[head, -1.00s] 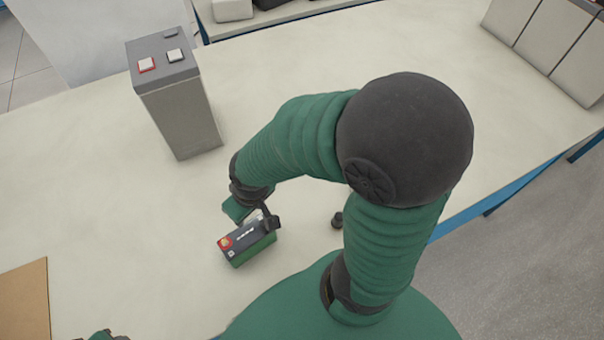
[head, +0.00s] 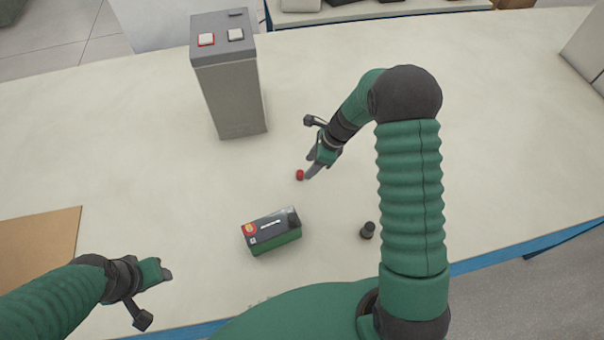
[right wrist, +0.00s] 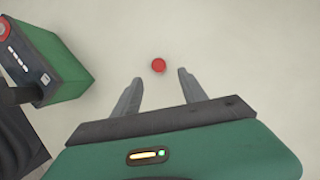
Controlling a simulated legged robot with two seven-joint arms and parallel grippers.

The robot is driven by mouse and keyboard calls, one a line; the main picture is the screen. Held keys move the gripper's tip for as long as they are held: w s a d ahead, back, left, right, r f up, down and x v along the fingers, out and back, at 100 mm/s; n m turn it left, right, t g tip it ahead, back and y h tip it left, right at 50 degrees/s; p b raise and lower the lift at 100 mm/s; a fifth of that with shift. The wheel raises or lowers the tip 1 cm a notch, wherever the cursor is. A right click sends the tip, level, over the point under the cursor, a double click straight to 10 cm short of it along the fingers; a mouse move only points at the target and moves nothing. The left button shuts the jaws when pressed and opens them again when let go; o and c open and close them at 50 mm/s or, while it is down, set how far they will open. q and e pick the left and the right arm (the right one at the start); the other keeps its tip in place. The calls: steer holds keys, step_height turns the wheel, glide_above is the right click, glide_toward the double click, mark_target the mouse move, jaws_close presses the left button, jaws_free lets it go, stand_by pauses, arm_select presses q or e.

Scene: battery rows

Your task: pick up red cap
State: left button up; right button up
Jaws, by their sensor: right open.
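The small red cap (head: 300,175) lies on the pale tabletop between the tall grey battery and the green and black box. In the right wrist view the red cap (right wrist: 158,65) sits just beyond the fingertips, roughly midway between them and touching neither. My right gripper (head: 310,170) is open and empty, close beside the cap on its right; its two fingers (right wrist: 156,80) show apart in the right wrist view. My left gripper (head: 157,290) is at the lower left above the table, away from the cap; its jaw opening is not clear.
A green and black box battery (head: 271,237) lies below the cap and also shows in the right wrist view (right wrist: 65,75). A tall grey battery (head: 232,95) stands at the back left. A small black cap (head: 368,230) stands right of the box. A brown board (head: 40,235) lies at left.

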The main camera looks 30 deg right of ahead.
mark_target(301, 172)
steer(key=x, duration=0.2)
steer(key=a+x, duration=0.1)
steer(key=x, duration=0.2)
steer(key=shift+w+r, duration=0.15)
steer(key=shift+r, duration=0.05)
steer(key=shift+w+f, duration=0.2)
steer(key=shift+f, duration=0.3)
steer(key=shift+d, duration=0.25)
steer(key=shift+c, duration=2)
steer(key=shift+a, duration=0.15)
jaws_close()
